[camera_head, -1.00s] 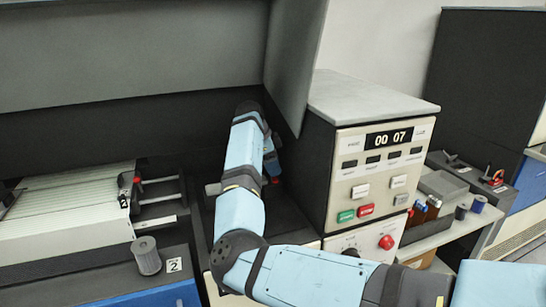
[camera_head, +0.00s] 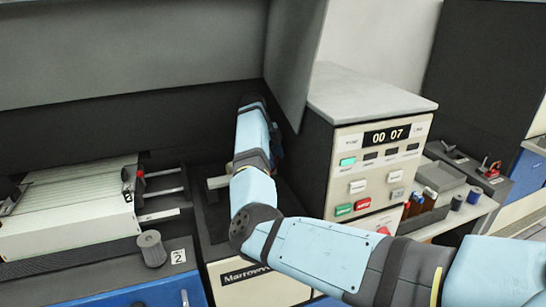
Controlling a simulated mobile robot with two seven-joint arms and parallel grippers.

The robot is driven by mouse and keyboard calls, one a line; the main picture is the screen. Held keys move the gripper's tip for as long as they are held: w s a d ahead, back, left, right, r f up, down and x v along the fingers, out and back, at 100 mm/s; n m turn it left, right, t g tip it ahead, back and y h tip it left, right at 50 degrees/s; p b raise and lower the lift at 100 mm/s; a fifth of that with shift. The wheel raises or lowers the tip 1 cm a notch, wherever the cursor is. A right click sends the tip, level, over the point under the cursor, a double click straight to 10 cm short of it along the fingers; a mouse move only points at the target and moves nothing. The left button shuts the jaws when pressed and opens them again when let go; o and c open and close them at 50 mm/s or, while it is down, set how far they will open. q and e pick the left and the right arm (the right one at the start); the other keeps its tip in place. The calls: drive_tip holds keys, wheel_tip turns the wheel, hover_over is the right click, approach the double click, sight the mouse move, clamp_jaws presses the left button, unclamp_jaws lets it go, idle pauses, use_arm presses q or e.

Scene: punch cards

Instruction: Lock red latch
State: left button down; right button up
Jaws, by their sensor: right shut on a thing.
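My right arm comes in from the right and bends up into the dark recess left of the control box. Its gripper (camera_head: 276,150) is mostly hidden behind my own blue wrist, with only a sliver showing at its right side. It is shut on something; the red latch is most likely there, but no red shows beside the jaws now. My left gripper is not in view.
The control box (camera_head: 375,150) stands right of my wrist, with a lit green lamp (camera_head: 348,161) and display "00 07". Stacked cards (camera_head: 75,205) lie at left beside a grey cylinder (camera_head: 150,248). A red lever (camera_head: 493,168) sits far right.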

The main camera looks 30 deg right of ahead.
drive_tip(key=o, duration=0.9)
drive_tip(key=shift+c, duration=0.2)
drive_tip(key=shift+o, duration=0.4)
drive_tip(key=shift+d+r, duration=0.1)
drive_tip(key=shift+r, duration=0.15)
